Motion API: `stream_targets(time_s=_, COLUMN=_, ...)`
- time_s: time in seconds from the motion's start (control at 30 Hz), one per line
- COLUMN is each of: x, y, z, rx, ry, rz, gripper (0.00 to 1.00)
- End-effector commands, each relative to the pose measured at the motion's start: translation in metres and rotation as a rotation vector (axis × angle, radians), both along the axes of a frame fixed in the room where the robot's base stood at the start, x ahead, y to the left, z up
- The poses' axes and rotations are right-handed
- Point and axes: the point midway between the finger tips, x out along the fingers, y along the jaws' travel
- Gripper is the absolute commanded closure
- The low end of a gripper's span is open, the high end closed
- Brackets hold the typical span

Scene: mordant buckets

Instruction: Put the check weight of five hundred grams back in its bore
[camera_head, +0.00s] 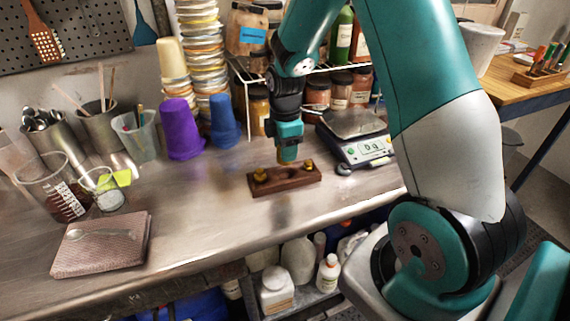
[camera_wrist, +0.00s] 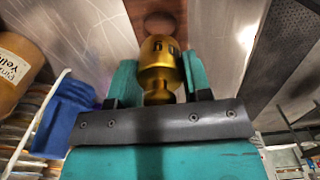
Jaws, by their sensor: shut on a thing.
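My gripper (camera_head: 288,153) is over the middle of a dark wooden block (camera_head: 285,183) on the steel bench. In the wrist view, its teal fingers (camera_wrist: 160,82) are shut on a brass weight (camera_wrist: 161,62) with a knob. The block shows beyond the weight (camera_wrist: 140,10), with a round darker patch partly behind the weight. I cannot tell whether the weight touches the block. In the head view, one brass weight (camera_head: 260,175) stands at the block's left end and another (camera_head: 308,165) at its right end. No mass marking is legible.
A digital balance (camera_head: 358,135) stands right of the block, with a small metal piece (camera_head: 344,169) in front of it. Purple (camera_head: 180,130) and blue cups (camera_head: 224,122) stand to the left. A jar rack (camera_head: 318,70) is behind.

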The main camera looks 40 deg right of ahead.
Motion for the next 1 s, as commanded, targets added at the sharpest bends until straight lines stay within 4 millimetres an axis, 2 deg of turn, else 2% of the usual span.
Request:
stream_targets(time_s=0.1, x=0.000, y=0.000, z=-0.016, rx=0.000, ry=0.001, rz=0.001, gripper=1.00)
stream_targets(time_s=0.27, x=0.000, y=0.000, z=-0.029, rx=0.000, ry=0.001, rz=0.000, gripper=1.00)
stream_targets(time_s=0.5, x=0.000, y=0.000, z=-0.059, rx=0.000, ry=0.000, rz=0.000, gripper=1.00)
stream_targets(time_s=0.9, x=0.000, y=0.000, z=-0.066, rx=0.000, ry=-0.001, rz=0.000, gripper=1.00)
stream_targets(time_s=0.93, x=0.000, y=0.000, z=-0.065, rx=0.000, ry=-0.001, rz=0.000, gripper=0.50)
stream_targets(time_s=1.0, x=0.000, y=0.000, z=-0.065, rx=0.000, ry=0.000, rz=0.000, gripper=0.34)
